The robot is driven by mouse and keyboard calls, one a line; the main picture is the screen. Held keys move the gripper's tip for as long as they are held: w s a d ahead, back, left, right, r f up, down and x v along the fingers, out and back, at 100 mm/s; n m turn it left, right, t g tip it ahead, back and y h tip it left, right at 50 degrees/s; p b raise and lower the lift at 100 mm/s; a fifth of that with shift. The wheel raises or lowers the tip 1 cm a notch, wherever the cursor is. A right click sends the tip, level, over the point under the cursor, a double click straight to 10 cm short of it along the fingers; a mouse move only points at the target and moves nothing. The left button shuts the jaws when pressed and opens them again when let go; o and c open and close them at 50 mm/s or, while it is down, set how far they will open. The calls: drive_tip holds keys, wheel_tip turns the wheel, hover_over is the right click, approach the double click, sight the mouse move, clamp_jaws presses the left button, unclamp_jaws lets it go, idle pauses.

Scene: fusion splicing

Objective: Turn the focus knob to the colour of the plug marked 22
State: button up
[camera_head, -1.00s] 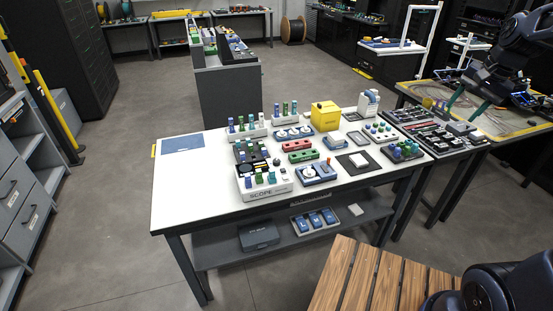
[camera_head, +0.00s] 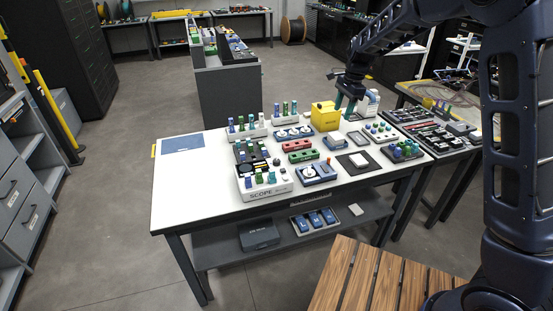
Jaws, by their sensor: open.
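A white unit marked SCOPE (camera_head: 263,193) stands at the front middle of the white table, with several blue and green plugs on it. A small dark knob (camera_head: 277,162) shows beside its upper right side; I cannot tell whether it is the focus knob. The plug numbers are too small to read, so the plug marked 22 cannot be picked out.
A yellow box (camera_head: 325,116) and a white bottle (camera_head: 371,102) stand at the table's back. Racks of plugs (camera_head: 285,121), red and green blocks and a blue device (camera_head: 317,173) crowd the middle. The white table's (camera_head: 190,190) left part is clear apart from a blue mat (camera_head: 183,144).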

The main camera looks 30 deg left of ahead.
drive_tip(key=s+a+f+m, duration=0.1)
drive_tip(key=s+a+f, duration=0.15)
drive_tip(key=a, duration=0.25)
drive_tip(key=s+a+f, duration=0.1)
drive_tip(key=a+f, duration=0.3)
drive_tip(key=a, duration=0.2)
drive_tip(key=h, duration=0.2)
approach(276, 160)
drive_tip(key=shift+m+t, duration=0.3)
drive_tip(key=shift+m, duration=0.1)
drive_tip(key=f, duration=0.8)
drive_tip(key=shift+s+d+f, duration=0.25)
drive_tip(key=shift+s+f, duration=0.05)
drive_tip(key=shift+f, duration=0.05)
drive_tip(key=c, duration=1)
